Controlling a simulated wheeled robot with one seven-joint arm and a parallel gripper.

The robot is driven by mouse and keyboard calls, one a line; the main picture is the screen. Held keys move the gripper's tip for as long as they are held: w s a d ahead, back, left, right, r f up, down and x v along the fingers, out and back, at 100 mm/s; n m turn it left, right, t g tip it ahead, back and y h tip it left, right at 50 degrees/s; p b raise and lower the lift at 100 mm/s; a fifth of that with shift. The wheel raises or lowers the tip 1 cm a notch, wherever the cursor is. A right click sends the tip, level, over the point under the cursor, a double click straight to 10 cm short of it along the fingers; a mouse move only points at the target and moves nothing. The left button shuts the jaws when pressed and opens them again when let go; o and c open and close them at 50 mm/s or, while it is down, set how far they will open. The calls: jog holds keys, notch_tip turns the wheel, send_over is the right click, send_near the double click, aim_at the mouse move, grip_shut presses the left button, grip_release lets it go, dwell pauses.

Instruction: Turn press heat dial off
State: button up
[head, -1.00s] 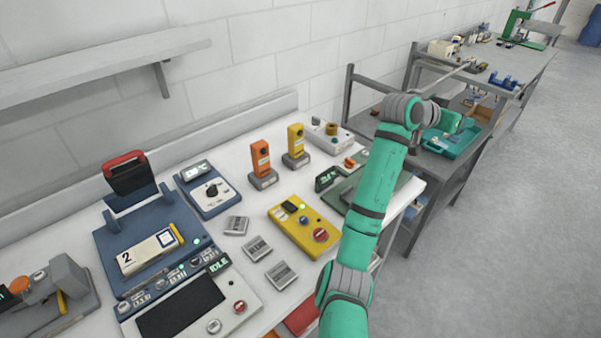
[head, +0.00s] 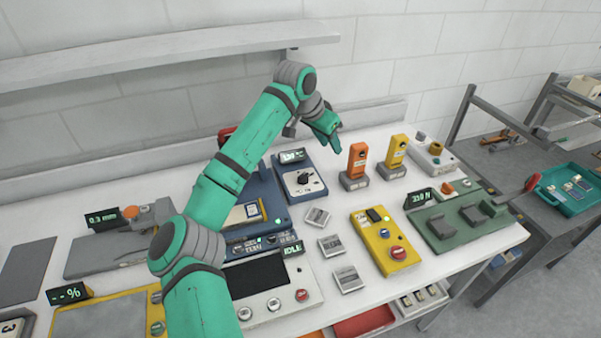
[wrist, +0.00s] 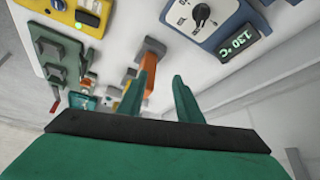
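The heat dial (head: 305,178) is a black knob on the white face of a blue control box (head: 291,197). The box's display (head: 292,156) is lit; in the wrist view the display (wrist: 238,45) reads 130 °C. The dial (wrist: 202,14) is near the top edge of the wrist view, beyond the fingers. My gripper (head: 334,146) is above and a little right of the box in the head view, touching nothing that I can see. In the wrist view its two green fingers (wrist: 164,72) are apart, with nothing held between them.
An orange device (head: 356,160) and a yellow one (head: 394,152) stand upright right of the box. A blue press (head: 262,190) is left of it, partly behind my arm. A yellow button box (head: 384,240) and several small grey blocks (head: 331,245) lie in front.

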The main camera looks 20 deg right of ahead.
jog(key=n+y, duration=0.1)
send_near(303, 175)
jog(key=shift+y, duration=0.3)
jog(key=x, duration=0.8)
jog(key=shift+d, duration=0.25)
grip_shut()
